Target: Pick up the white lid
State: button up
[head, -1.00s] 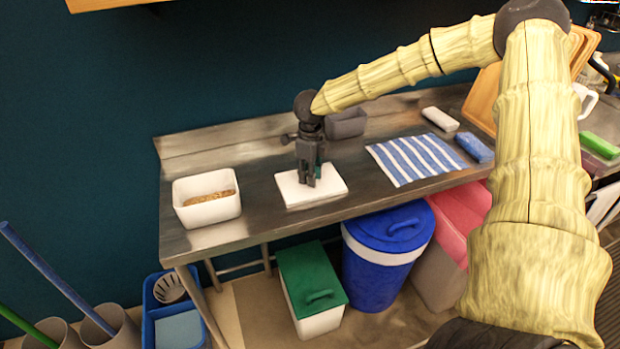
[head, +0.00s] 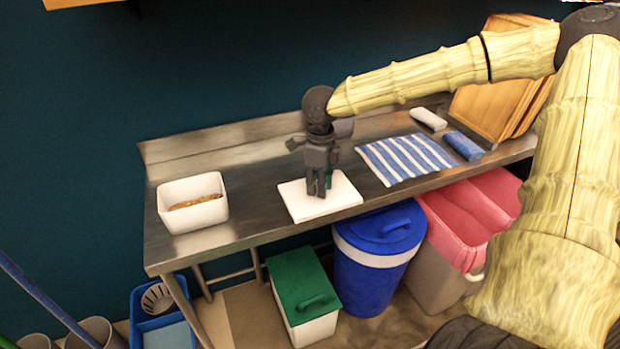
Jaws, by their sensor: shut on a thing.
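The white lid (head: 343,197) is a flat, pale square over the steel counter in the head view, near its front edge. My gripper (head: 317,191) points straight down onto the middle of the lid, its fingers close together. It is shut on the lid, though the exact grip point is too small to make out. I cannot tell whether the lid rests on the counter or is slightly raised. A small dark green bit shows beside the fingers, partly hidden. A white open container (head: 176,217) with brown contents stands to the left of the lid.
A striped blue and white cloth (head: 405,160) lies right of the lid, with a blue item (head: 463,146) and a white item (head: 429,119) beyond. A grey container (head: 345,127) is partly hidden behind my gripper. Bins stand below. Bare counter (head: 252,200) separates container and lid.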

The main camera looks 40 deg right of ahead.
aim_at(332, 204)
jog(key=shift+s+a+r, duration=0.1)
jog(key=shift+s+r, duration=0.05)
jog(key=shift+s, duration=1.25)
jog(key=shift+s+r, duration=0.1)
jog(key=shift+s, duration=1.3)
jog(key=shift+r, duration=0.1)
